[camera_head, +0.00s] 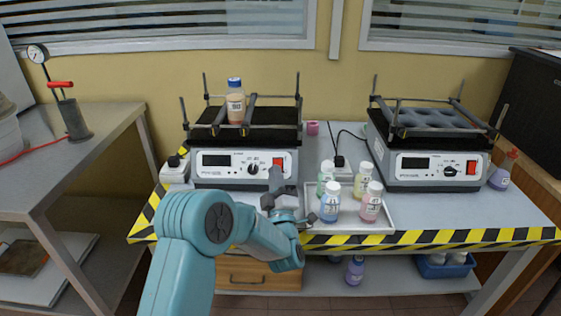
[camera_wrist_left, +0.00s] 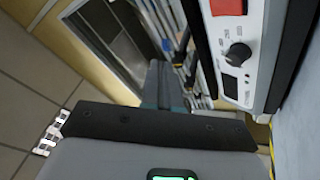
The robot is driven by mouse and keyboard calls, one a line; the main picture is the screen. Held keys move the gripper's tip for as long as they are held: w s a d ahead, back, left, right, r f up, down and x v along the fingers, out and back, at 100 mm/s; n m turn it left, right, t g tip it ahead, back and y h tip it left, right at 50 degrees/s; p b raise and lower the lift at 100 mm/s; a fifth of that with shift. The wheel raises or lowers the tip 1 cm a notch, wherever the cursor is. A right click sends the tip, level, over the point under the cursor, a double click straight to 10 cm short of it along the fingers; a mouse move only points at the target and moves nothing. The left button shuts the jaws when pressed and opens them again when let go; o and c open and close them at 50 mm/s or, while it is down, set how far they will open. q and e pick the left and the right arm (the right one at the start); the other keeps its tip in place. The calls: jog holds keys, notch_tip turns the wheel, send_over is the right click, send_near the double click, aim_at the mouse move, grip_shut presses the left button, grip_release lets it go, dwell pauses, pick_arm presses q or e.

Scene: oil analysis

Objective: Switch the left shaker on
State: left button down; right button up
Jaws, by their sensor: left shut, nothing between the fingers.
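The left shaker (camera_head: 215,182) stands on the bench with a white front panel, a dark display (camera_head: 216,160), a black knob (camera_head: 253,168) and a red switch (camera_head: 279,162) at the panel's right. One orange-brown bottle with a blue cap (camera_head: 235,103) stands on its black platform. My right gripper is not in view.
A white tray (camera_head: 345,226) with several capped bottles stands right of my gripper. The right shaker (camera_head: 430,170) is farther right. A side table (camera_head: 75,160) is at left. Yellow-black tape (camera_head: 440,238) marks the bench's front edge.

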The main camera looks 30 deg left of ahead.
pick_arm(q)
jog(key=w+a+f+b, duration=0.2)
jog(key=w+a+f, duration=0.1)
jog(key=w, duration=0.4)
jog(key=shift+a+f+b, duration=0.2)
jog(key=shift+a+b, duration=0.2)
jog(key=shift+a, duration=0.3)
jog(key=shift+w, duration=0.1)
dwell(1.7)
jog(key=shift+w+a+f+b, duration=0.2)
jog(key=shift+w+b, duration=0.1)
jog(key=shift+b, duration=0.55)
